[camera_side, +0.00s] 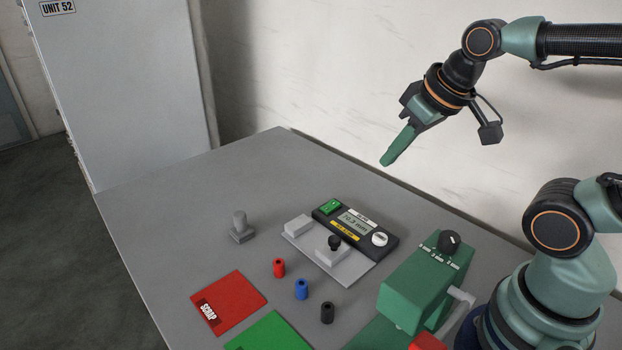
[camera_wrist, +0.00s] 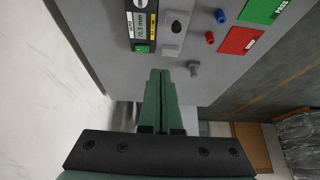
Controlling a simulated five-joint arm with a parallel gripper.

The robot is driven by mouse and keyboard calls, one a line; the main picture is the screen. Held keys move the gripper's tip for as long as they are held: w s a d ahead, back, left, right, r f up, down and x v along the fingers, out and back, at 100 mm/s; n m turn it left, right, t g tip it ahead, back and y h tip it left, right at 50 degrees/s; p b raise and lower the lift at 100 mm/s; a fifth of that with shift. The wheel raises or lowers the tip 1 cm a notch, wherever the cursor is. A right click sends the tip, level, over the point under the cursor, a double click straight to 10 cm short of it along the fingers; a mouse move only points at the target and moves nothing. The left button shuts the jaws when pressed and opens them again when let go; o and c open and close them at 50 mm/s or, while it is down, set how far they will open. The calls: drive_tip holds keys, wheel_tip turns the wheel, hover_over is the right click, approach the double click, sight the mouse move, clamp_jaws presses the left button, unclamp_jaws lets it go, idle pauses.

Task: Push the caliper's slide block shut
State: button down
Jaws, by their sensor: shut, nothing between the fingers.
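The caliper is a grey plate (camera_side: 350,271) with a dark display unit (camera_side: 356,229) along its back edge. A pale fixed block (camera_side: 298,225) sits at its left end. The slide block (camera_side: 332,254), topped by a black knob (camera_side: 334,242), stands to the right with a gap between them. The slide block also shows at the top of the wrist view (camera_wrist: 172,34). My gripper (camera_side: 385,163) is shut and empty, high above the table and behind the caliper. Its closed fingers show in the wrist view (camera_wrist: 160,72), apart from the caliper.
Red (camera_side: 279,267), blue (camera_side: 301,289) and black (camera_side: 327,312) small cylinders stand in front of the caliper. A grey peg (camera_side: 241,227) stands left. A red scrap pad (camera_side: 232,297) and green pad (camera_side: 270,336) lie near. A green box (camera_side: 425,283) stands right.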

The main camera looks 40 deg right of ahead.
drive_tip(key=c, duration=0.9)
unclamp_jaws()
drive_tip(key=shift+w, duration=0.1)
drive_tip(key=o, duration=0.3)
drive_tip(key=shift+w+a+f, duration=0.1)
drive_tip(key=shift+w+f, duration=0.05)
drive_tip(key=shift+w, duration=0.05)
drive_tip(key=n+g, duration=0.3)
drive_tip(key=g, duration=0.3)
hover_over(335, 239)
wheel_tip(335, 239, down, 9)
wheel_tip(335, 239, down, 12)
drive_tip(key=shift+f, duration=0.1)
clamp_jaws()
